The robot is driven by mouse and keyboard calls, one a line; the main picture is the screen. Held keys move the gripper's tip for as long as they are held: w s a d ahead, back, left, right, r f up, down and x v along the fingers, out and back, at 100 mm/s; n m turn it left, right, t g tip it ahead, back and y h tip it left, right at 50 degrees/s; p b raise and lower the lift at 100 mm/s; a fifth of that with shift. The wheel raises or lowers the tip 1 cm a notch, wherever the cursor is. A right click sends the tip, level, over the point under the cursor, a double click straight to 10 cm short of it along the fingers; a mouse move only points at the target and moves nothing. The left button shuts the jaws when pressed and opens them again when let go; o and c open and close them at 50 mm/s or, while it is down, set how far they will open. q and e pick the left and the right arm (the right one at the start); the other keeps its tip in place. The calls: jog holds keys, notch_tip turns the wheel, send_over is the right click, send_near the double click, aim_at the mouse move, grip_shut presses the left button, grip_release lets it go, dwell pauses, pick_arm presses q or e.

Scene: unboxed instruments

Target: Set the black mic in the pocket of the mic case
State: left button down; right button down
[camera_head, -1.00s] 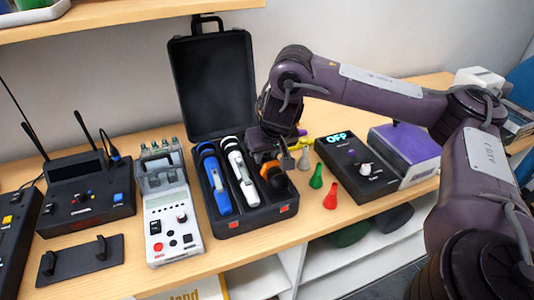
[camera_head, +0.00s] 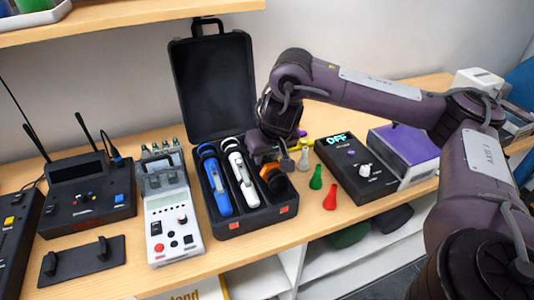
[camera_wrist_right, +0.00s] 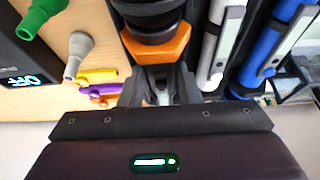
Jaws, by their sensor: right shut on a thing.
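The black mic (camera_head: 278,184) with an orange collar is at the right-hand pocket of the open mic case (camera_head: 262,217). My right gripper (camera_head: 261,158) comes from above and behind and is shut on it. In the right wrist view the mic (camera_wrist_right: 153,18) shows its orange collar just beyond my fingers (camera_wrist_right: 160,85). The case's left and middle pockets hold a blue mic (camera_head: 215,182) and a white mic (camera_head: 242,180). My arm hides part of the right pocket; I cannot tell whether the mic rests on its floor. My left gripper is out of view.
Green (camera_head: 316,177), red (camera_head: 331,197) and grey (camera_head: 304,159) cone-shaped pieces stand or lie right of the case. A black box with an OFF display (camera_head: 355,170) is further right. A grey handheld device (camera_head: 170,215) stands close on the left. The case lid (camera_head: 212,85) stands open behind.

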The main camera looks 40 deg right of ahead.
jog(key=shift+p, duration=0.35)
dwell(0.3)
jog(key=shift+f, duration=0.55)
dwell(0.4)
jog(key=c, duration=1)
grip_release()
jog(key=p+v, duration=0.5)
jog(key=v, duration=0.3)
jog(key=shift+f, duration=0.1)
jog(key=shift+f, duration=0.1)
